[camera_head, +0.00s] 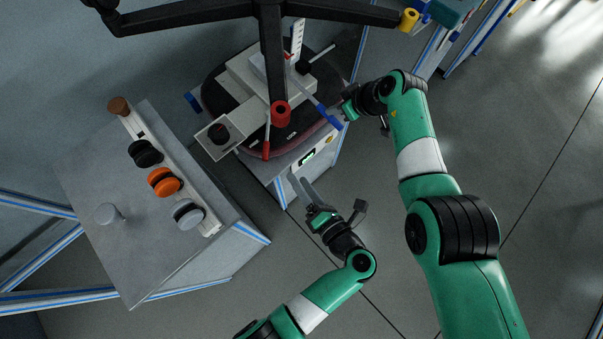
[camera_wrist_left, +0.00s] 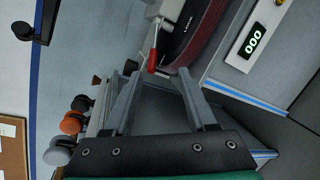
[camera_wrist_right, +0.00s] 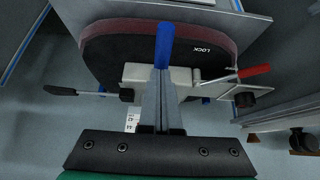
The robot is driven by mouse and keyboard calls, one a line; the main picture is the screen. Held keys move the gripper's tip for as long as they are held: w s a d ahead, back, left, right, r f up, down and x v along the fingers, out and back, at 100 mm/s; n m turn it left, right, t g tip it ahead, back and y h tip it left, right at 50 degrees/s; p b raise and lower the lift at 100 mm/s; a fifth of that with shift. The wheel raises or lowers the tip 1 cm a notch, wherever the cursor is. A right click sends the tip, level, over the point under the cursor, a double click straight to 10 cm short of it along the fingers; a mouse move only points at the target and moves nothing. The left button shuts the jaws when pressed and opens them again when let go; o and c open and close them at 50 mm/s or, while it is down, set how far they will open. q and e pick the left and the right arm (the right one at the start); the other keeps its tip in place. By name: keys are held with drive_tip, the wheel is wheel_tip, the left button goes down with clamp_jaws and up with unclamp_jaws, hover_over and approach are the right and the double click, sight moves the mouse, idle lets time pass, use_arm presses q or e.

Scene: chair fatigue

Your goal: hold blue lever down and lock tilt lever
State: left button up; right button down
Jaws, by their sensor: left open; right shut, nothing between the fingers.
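An upside-down chair seat (camera_head: 318,140) rests on a test stand, with a metal mechanism on it. The blue lever (camera_head: 328,117) sticks out towards my right gripper (camera_head: 343,110). In the right wrist view, the blue lever (camera_wrist_right: 165,45) lies in line with my shut fingers (camera_wrist_right: 162,75), at their tips; I cannot tell whether they touch. The red-tipped tilt lever (camera_head: 266,149) is near the seat's front edge, beside the word LOCK. My left gripper (camera_head: 303,187) is open and empty, below and right of it. In the left wrist view, the red tip (camera_wrist_left: 153,60) appears beyond and between the spread fingers (camera_wrist_left: 160,78).
The stand's front has a display (camera_wrist_left: 255,42) reading 000. A grey table (camera_head: 90,190) at the left holds a rail with several round casters (camera_head: 165,182). The chair's black legs (camera_head: 180,15) spread over the top. Floor between my arms is clear.

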use_arm(q)
drive_tip(key=m+t+h, duration=0.2)
drive_tip(key=m+h, duration=0.1)
approach(266, 153)
drive_tip(key=x, duration=0.7)
drive_tip(key=f+x, duration=0.1)
drive_tip(key=x, duration=0.3)
drive_tip(key=shift+s+d, duration=0.1)
drive_tip(key=shift+d, duration=0.05)
clamp_jaws()
idle(1.4)
